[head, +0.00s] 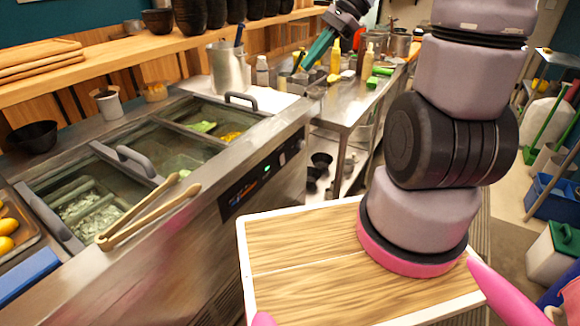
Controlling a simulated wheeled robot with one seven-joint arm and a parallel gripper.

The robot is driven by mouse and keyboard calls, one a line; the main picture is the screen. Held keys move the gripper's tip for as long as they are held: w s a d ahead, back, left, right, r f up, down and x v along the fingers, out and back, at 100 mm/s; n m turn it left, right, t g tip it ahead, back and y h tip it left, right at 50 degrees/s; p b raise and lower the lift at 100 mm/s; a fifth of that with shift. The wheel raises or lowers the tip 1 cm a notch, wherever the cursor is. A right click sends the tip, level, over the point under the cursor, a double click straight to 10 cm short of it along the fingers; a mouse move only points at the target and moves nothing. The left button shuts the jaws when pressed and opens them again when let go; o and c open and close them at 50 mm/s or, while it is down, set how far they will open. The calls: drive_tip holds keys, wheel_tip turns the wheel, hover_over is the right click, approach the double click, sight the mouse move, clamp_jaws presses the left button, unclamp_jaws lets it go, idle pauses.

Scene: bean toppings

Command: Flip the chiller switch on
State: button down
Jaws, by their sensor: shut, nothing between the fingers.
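The chiller (185,262) is a steel counter at left with sunken bins under clear lids with grey handles. On its front is a black control panel (258,181) with a small lit green spot (267,169) and a blue display (243,190). The switch is too small to make out for sure, and its position cannot be read. My gripper (306,66) is at the top centre, with teal fingers pointing down and left. It is shut and empty, above and beyond the panel and apart from it in the picture.
Wooden tongs (150,215) lie across the chiller's front edge. A steel pitcher (228,72) stands at its back. A steel table (345,106) with bottles is behind. Dark bowls line a wooden shelf (100,66). A gap separates the panel from my wooden-topped base.

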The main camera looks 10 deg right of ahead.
sight(283, 164)
drive_tip(key=w+d+f+m+t+y, duration=0.2)
drive_tip(key=w+f+m+y, duration=0.3)
drive_tip(key=f+m, duration=0.4)
drive_tip(key=w+d+f+m+t+y, duration=0.1)
drive_tip(key=w+d+f+m+y, duration=0.1)
drive_tip(key=w+f+m, duration=0.65)
drive_tip(key=s+d+f+m+t+h, duration=0.1)
drive_tip(key=f+m, duration=0.3)
drive_tip(key=f, duration=0.4)
drive_tip(key=s+d+f+m+t+h, duration=0.1)
drive_tip(key=f+m+t, duration=0.3)
drive_tip(key=f, duration=0.5)
drive_tip(key=s+d+f+m+t, duration=0.1)
drive_tip(key=d+f+m+t, duration=0.2)
drive_tip(key=f+m, duration=0.2)
wheel_tip(283, 164, down, 4)
drive_tip(key=shift+s+d+r+h, duration=0.1)
drive_tip(key=shift+s+d+h, duration=0.15)
drive_tip(key=shift+s+h, duration=0.15)
drive_tip(key=x, duration=1.4)
drive_tip(key=shift+w+d+r, duration=0.1)
drive_tip(key=shift+w+r, duration=0.05)
